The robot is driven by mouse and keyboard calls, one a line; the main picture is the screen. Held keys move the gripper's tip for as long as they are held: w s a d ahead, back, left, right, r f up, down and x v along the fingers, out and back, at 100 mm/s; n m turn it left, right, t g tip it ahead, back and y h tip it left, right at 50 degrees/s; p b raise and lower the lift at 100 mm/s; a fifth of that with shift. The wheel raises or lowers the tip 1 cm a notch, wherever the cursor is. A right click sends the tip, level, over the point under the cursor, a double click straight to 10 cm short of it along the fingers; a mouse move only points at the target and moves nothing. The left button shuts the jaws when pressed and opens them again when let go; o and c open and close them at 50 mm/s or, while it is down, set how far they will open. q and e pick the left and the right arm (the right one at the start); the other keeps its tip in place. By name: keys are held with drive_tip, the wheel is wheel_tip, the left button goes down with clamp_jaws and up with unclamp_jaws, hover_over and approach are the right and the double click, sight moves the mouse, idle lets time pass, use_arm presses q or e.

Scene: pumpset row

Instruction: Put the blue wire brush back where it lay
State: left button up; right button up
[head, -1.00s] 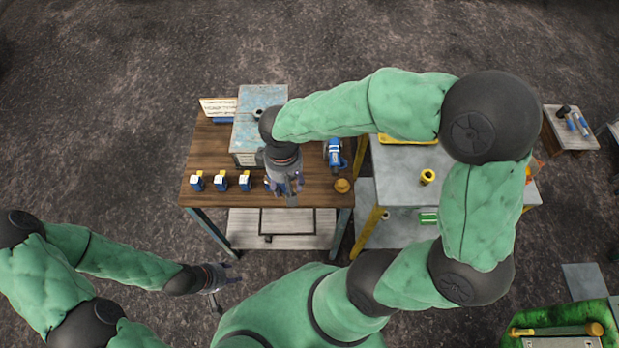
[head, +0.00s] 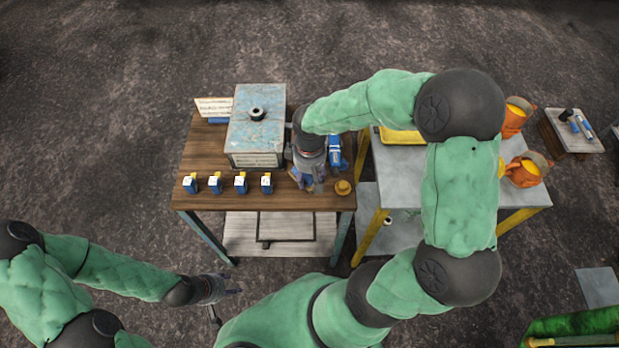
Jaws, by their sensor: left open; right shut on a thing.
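My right gripper (head: 308,184) hangs over the brown wooden table (head: 205,150), to the right of the row of small blue, white and yellow items. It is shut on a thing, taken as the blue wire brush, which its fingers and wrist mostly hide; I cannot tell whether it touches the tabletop. A blue and white device (head: 336,152) stands just right of this gripper, partly covered by it. My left gripper (head: 229,288) is open and empty, low in front of the table.
A worn blue-grey box (head: 257,112) stands left of my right gripper. Several small blue items (head: 240,183) line the table front. A yellow round piece (head: 343,187) sits at the right front corner. A grey table (head: 400,180) adjoins on the right, with orange pumps (head: 524,171) beyond.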

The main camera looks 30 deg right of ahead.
drive_tip(key=shift+f, duration=0.4)
drive_tip(key=shift+f, duration=0.15)
drive_tip(key=o, duration=1.2)
wheel_tip(320, 180, up, 12)
drive_tip(key=p, duration=0.4)
drive_tip(key=shift+r, duration=0.2)
